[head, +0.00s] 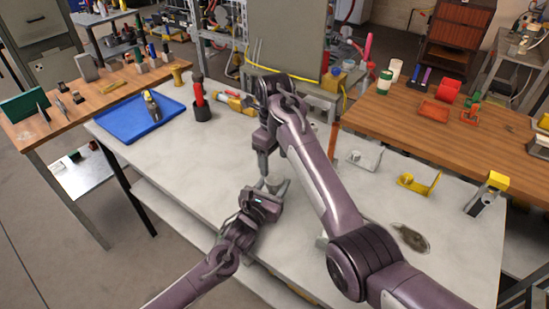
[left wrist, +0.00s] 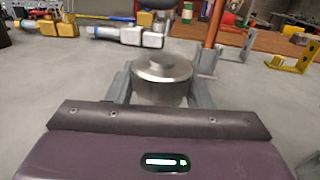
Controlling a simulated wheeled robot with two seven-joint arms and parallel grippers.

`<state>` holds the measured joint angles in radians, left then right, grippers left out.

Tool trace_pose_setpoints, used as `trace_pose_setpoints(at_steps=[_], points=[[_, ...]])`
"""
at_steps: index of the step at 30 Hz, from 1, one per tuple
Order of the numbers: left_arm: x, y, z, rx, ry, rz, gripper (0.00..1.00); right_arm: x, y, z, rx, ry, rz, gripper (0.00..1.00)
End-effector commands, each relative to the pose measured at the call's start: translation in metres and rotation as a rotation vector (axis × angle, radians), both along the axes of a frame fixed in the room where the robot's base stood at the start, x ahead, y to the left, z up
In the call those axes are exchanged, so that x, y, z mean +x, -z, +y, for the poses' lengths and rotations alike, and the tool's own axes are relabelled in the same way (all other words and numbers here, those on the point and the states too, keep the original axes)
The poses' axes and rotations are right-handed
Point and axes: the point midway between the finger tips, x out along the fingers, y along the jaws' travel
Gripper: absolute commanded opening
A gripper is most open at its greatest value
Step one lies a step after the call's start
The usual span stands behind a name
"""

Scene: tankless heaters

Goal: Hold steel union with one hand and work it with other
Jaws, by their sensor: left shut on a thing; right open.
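The steel union (head: 273,181) is a grey metal cylinder near the middle of the pale bench (head: 215,165). In the left wrist view the union (left wrist: 163,78) stands upright with its round top facing up, between my two fingers. My left gripper (head: 274,188) is shut on it from the front, one finger at each side. I cannot tell whether the union touches the bench. My right gripper (head: 263,170) points down just behind and slightly left of the union, open and apparently empty. Its fingertips are small and partly hard to make out.
A blue tray (head: 140,118) with a tool lies at the bench's left; a red-handled tool stands in a dark holder (head: 202,112). An upright copper pipe (head: 332,145), a grey bracket (head: 365,158) and a yellow bracket (head: 420,183) are to the right. The bench's front left is clear.

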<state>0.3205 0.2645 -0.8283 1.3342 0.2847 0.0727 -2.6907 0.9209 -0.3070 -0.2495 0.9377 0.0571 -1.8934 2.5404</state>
Motion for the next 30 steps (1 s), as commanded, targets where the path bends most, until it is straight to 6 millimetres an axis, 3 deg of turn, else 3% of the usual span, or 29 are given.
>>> trace_pose_setpoints(at_steps=[6, 12, 24, 30], points=[[0.0, -0.001, 0.0, 0.0, 0.0, -0.001, 0.0, -0.001, 0.036, -0.001, -0.001, -0.001, 0.004, 0.65], [0.0, -0.001, 0.0, 0.0, 0.0, -0.001, 0.0, 0.0, 0.06, -0.001, 0.0, -0.001, 0.003, 0.65], [0.0, -0.001, 0.0, 0.0, 0.0, -0.001, 0.0, 0.0, 0.068, 0.0, 0.001, -0.002, 0.001, 0.65], [0.0, -0.001, 0.0, -0.001, 0.0, -0.002, 0.0, 0.0, 0.068, 0.0, 0.001, -0.003, 0.001, 0.39]])
